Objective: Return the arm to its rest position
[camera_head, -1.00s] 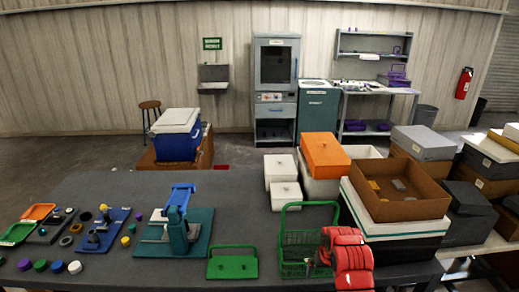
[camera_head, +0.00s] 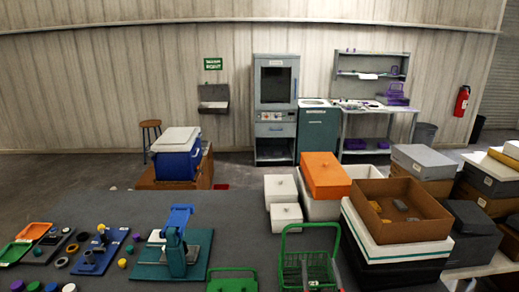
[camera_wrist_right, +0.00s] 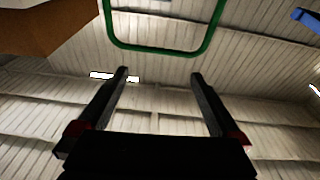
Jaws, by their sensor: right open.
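My right gripper (camera_wrist_right: 160,78) shows in the right wrist view with its two dark fingers apart and nothing between them. It points up toward the ceiling. In that view the green handle (camera_wrist_right: 207,40) of a basket arches ahead of the fingers; I cannot tell how near it is. In the head view the green basket (camera_head: 284,262) stands at the front of the table, its handle upright. Only a small dark and red bit of my right arm may show beside it at the bottom edge. My left gripper is in neither view.
A dark table (camera_head: 120,205) carries a teal press base (camera_head: 150,262), a green tray (camera_head: 230,284) and small coloured parts at left. White boxes (camera_head: 285,217), an orange box (camera_head: 326,175) and an open brown box (camera_head: 415,231) crowd the right. The middle of the table is clear.

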